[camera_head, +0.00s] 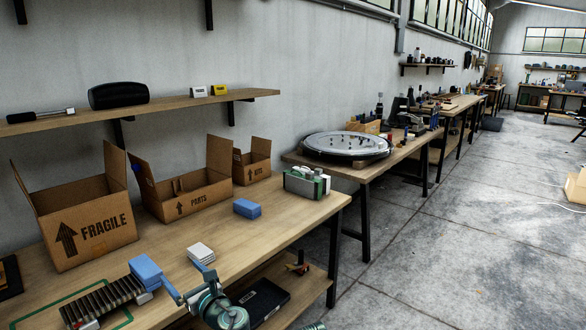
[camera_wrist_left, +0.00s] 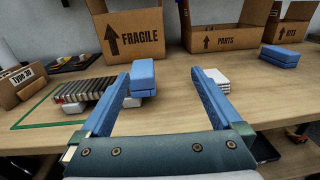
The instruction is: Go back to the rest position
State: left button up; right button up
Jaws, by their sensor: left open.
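My left gripper (camera_head: 188,284) is open and empty above the front edge of the wooden workbench (camera_head: 240,226). A blue block (camera_head: 146,270) lies at the right end of a row of dark, striped items (camera_head: 103,300). It shows just beyond the left finger in the wrist view (camera_wrist_left: 143,76). A white stack (camera_head: 201,253) lies behind the gripper, and shows beside the right finger in the wrist view.
Open cardboard boxes marked FRAGILE (camera_head: 95,233), PARTS (camera_head: 196,202) and KITS (camera_head: 253,168) stand along the wall. Another blue block (camera_head: 247,208) and a green-and-white device (camera_head: 307,182) are on the bench. A shelf (camera_head: 150,107) hangs above. Open concrete floor (camera_head: 460,230) lies right.

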pick_arm(q)
jog(key=w+d+f+m+t+h+b, duration=0.1)
jog(key=d+f+m+t+h+b, duration=0.1)
jog(key=d, duration=0.4)
jog(key=shift+f+h, duration=0.3)
jog(key=shift+f, duration=0.05)
